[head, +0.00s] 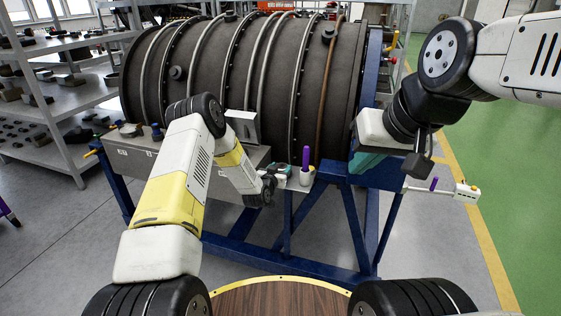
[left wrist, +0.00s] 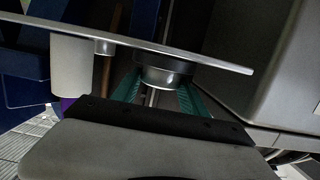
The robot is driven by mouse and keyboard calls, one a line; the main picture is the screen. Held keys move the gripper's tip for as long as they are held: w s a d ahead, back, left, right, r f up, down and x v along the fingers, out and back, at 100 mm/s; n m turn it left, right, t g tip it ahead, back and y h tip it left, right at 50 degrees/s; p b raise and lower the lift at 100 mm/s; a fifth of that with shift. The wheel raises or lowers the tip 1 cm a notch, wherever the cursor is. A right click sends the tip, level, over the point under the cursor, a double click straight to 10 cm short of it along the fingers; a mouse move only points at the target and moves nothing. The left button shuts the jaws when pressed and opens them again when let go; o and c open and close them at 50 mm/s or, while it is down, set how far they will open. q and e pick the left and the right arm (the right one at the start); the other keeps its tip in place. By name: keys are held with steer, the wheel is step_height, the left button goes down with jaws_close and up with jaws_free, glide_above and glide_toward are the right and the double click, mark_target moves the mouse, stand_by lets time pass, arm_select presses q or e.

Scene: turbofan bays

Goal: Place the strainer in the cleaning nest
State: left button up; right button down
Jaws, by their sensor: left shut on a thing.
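My left gripper (head: 281,172) is low over the small metal shelf at the front of the bench, mostly hidden by its own wrist in the head view. In the left wrist view, which looks upside down, its teal fingers (left wrist: 157,96) straddle a short metal stem. The stem joins a round, shiny metal cup, apparently the strainer (left wrist: 166,74), which is against or very close to the shelf plate (left wrist: 215,58). I cannot tell the cleaning nest apart from the cup. My right gripper (head: 366,160) is in front of the engine's right end; its finger opening is unclear.
A white holder (head: 302,179) with a purple-handled tool (head: 306,156) stands beside my left gripper on the shelf. The large dark engine casing (head: 270,75) on a blue stand (head: 320,255) fills the back. Shelves (head: 50,110) with parts are at left. Green floor at right is open.

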arm_select(q)
steer(key=shift+f, duration=0.1)
steer(key=o, duration=1.5)
